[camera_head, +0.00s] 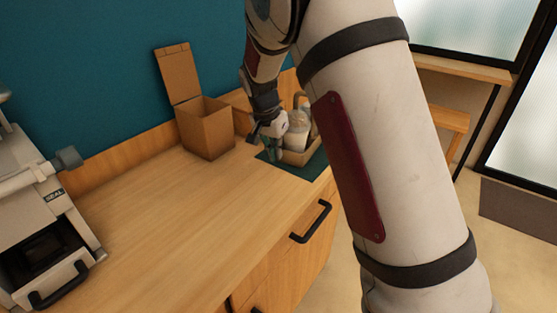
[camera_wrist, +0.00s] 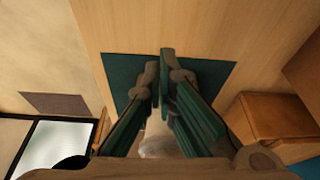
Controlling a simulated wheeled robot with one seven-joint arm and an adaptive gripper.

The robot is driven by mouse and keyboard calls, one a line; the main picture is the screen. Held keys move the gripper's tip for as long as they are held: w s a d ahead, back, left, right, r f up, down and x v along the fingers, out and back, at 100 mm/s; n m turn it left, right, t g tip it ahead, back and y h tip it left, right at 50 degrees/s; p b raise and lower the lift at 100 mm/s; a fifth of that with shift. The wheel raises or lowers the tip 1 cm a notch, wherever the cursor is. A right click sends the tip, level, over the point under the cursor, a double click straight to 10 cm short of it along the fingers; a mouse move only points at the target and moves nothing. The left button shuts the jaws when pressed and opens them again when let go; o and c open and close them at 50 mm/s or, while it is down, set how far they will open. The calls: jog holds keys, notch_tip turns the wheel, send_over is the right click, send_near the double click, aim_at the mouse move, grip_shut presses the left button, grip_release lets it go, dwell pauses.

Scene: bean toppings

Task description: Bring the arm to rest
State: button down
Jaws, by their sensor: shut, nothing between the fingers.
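My arm reaches across the right half of the head view and bends down to the far end of the counter (camera_head: 165,225). My gripper (camera_head: 272,155) is low over the dark green mat (camera_head: 312,170), close to the left side of a wooden carrier (camera_head: 300,158) with a white cup (camera_head: 296,138) in it. In the wrist view my gripper (camera_wrist: 160,62) points at the mat (camera_wrist: 212,75), with its green-padded fingers shut and nothing between them. A pale rounded shape, partly hidden, shows behind the fingers. I cannot tell whether the gripper touches the carrier.
An open cardboard-coloured box (camera_head: 206,130) with its lid up stands left of my gripper. A grey-white machine (camera_head: 45,215) stands at the counter's left. The counter between them is clear. A drawer with a black handle (camera_head: 311,222) is in the counter's front.

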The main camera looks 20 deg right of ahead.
jog(key=s+r+n+y+p, duration=0.1)
jog(key=s+r+n+p, duration=0.1)
jog(key=s+r, duration=0.95)
jog(key=s+a+r+n, duration=0.1)
jog(key=s+r+n, duration=0.1)
jog(key=s, duration=0.7)
jog(key=s+a+r+n+t+y+p, duration=0.1)
jog(key=s+r+n, duration=0.2)
jog(key=s, duration=0.7)
jog(key=s+a+r+n+t+p, duration=0.1)
jog(key=s+r+n, duration=0.1)
jog(key=s, duration=0.7)
jog(key=shift+s+a+r+n+y, duration=0.2)
jog(key=shift+r+n+y, duration=0.1)
jog(key=shift+n, duration=0.4)
